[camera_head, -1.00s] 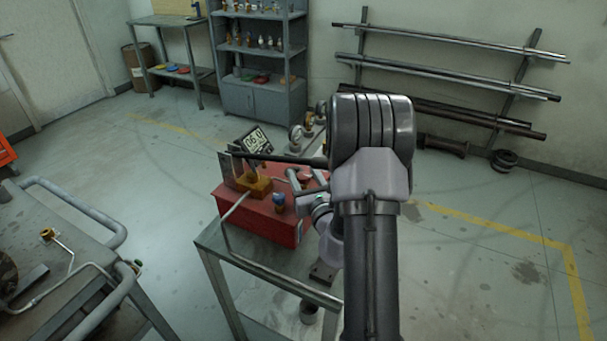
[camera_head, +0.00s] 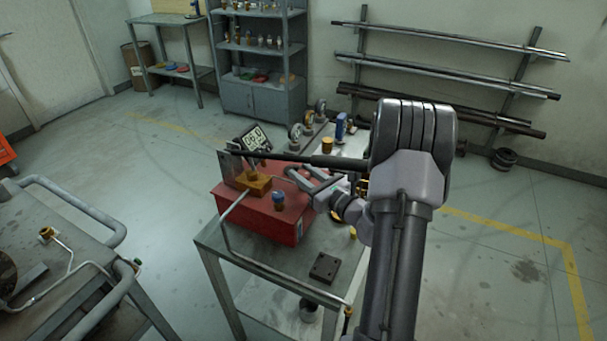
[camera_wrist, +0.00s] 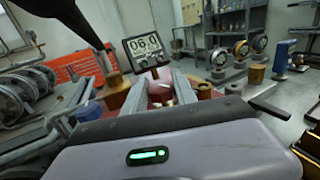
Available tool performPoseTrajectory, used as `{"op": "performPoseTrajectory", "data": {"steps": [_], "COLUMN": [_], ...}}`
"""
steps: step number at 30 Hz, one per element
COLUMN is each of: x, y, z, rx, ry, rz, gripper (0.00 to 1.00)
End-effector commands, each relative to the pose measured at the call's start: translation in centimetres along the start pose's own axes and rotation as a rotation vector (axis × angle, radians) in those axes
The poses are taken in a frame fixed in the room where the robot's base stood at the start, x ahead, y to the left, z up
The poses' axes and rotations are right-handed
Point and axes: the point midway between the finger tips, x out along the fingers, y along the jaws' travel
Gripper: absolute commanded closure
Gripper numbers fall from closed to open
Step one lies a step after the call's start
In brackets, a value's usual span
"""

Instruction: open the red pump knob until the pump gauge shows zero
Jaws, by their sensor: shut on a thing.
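The red pump box (camera_head: 258,214) sits on the grey bench, with a brass block (camera_head: 257,186) and a blue-topped fitting (camera_head: 279,197) on it. The pump gauge (camera_head: 254,138) stands at its back; its digits also show in the wrist view (camera_wrist: 148,45), seemingly near 06.0, but are too blurred to read surely. My gripper (camera_head: 306,178) is at the right side of the box top. In the wrist view my gripper (camera_wrist: 160,90) has its fingers on both sides of the red knob (camera_wrist: 160,91), shut on it. The knob is mostly hidden in the head view.
A long black bar (camera_head: 290,157) crosses above the box. A dark block (camera_head: 324,267) lies on the bench's front right. Round gauges (camera_head: 296,131) and a blue part (camera_head: 341,125) stand behind. A cart (camera_head: 70,265) is at the left.

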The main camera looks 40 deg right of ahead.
Motion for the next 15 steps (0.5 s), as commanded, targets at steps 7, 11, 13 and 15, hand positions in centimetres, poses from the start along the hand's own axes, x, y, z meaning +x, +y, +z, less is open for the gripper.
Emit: {"op": "performPoseTrajectory", "data": {"steps": [7,11,13,15], "x": [0.03,0.08,0.08,0.07], "y": [-0.24,-0.19,-0.19,-0.15], "z": [0.00,-0.05,-0.08,-0.11], "rx": [-0.004,-0.005,-0.004,-0.003], "ry": [-0.003,-0.002,-0.002,-0.002], "rz": [0.227,0.353,0.419,0.485], "gripper": [1.00,1.00,1.00,1.00]}}
